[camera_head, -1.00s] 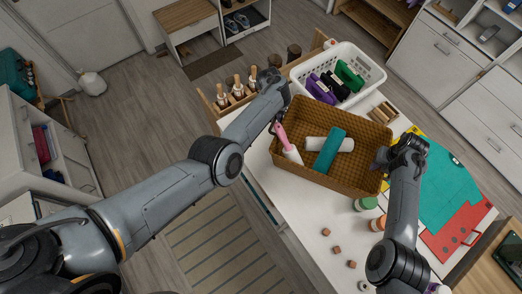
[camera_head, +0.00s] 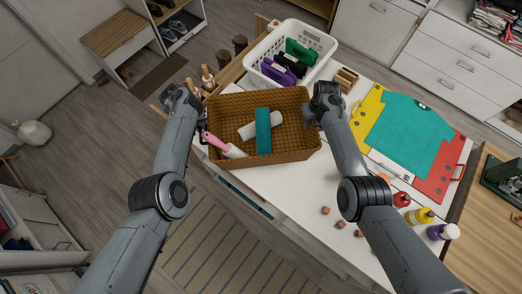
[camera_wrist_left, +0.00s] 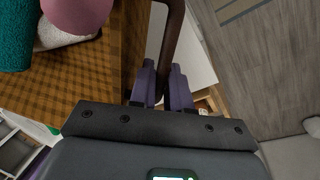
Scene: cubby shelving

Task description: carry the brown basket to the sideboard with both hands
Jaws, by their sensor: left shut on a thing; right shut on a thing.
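The brown basket (camera_head: 282,153) is woven and rectangular and is over the white table at its left end. I cannot tell whether it touches the tabletop. My left gripper (camera_head: 203,124) is shut on the basket's left end. In the left wrist view, its purple fingers (camera_wrist_left: 163,88) close around a brown rim or handle (camera_wrist_left: 171,45). My right gripper (camera_head: 312,113) is shut on the right end, its fingertips partly hidden.
A white bin (camera_head: 318,42) with coloured items stands behind the basket. Bottles (camera_head: 424,215), small brown cubes (camera_head: 340,225) and a teal board (camera_head: 410,133) lie to the right. A wooden top (camera_head: 487,235) is at far right. White drawers (camera_head: 455,65) stand at back right.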

